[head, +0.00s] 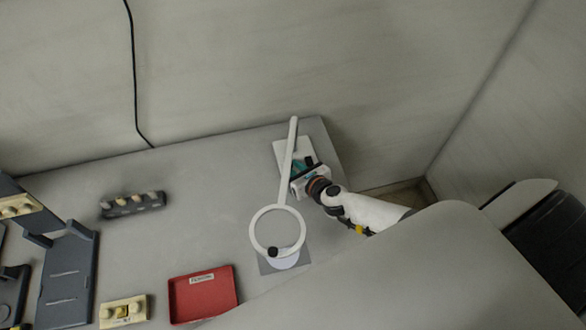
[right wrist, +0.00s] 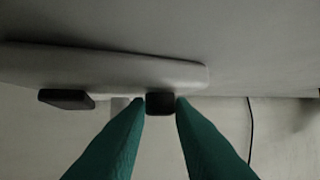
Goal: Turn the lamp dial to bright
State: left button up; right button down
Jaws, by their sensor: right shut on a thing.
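The lamp (head: 286,170) is white, with a long arm and a ring-shaped head (head: 252,228) over the grey table. Its pale base (head: 282,147) is at the table's back right. My right gripper (head: 302,172) is at the base, reaching in from the right. In the right wrist view, its green fingers (right wrist: 160,104) are shut on a small dark dial (right wrist: 160,103) at the edge of the pale lamp body (right wrist: 130,70). A second dark block (right wrist: 66,98) sits to the left along that edge. Dial markings are not visible. My left gripper is not in view.
A red tray (head: 180,309) with a label lies at the front. A tan block (head: 109,314) is left of it. A dark holder with pale knobs (head: 133,209) lies mid-left. Dark racks (head: 68,280) stand at far left. The table's middle is clear.

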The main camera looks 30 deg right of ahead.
aim_at(298, 158)
jog(key=n+y+b, duration=0.1)
jog(key=d+n+y, duration=0.1)
jog(key=y, duration=0.1)
jog(key=shift+f+n+g+b, duration=0.2)
jog(key=shift+n+g+b, duration=0.15)
jog(key=shift+n+g, duration=0.05)
jog(key=n+g+y+b, duration=0.2)
jog(key=n+y+b, duration=0.1)
jog(key=b, duration=0.1)
jog(key=w+d+n+g+y+b, duration=0.1)
jog(key=n+g+y+b, duration=0.2)
jog(key=n+b, duration=0.1)
jog(key=w+n+g+y+b, duration=0.1)
jog(key=n+g+y+b, duration=0.1)
jog(key=n+g+b, duration=0.1)
jog(key=shift+d+n+y+b, duration=0.3)
jog(key=shift+y+b, duration=0.1)
jog(key=shift+b, duration=0.4)
jog(key=shift+w+r+n+g+y+b, duration=0.1)
jog(key=shift+w+n+g+y+b, duration=0.05)
jog(key=shift+n+g+b, duration=0.6)
jog(key=shift+w+r+n+g+y+b, duration=0.15)
jog(key=shift+n+g+b, duration=0.4)
jog(key=shift+g, duration=0.4)
jog(key=c, duration=1.3)
grip_release()
jog(key=shift+o, duration=0.2)
jog(key=b+v, duration=0.2)
jog(key=v, duration=1)
jog(key=shift+r, duration=0.1)
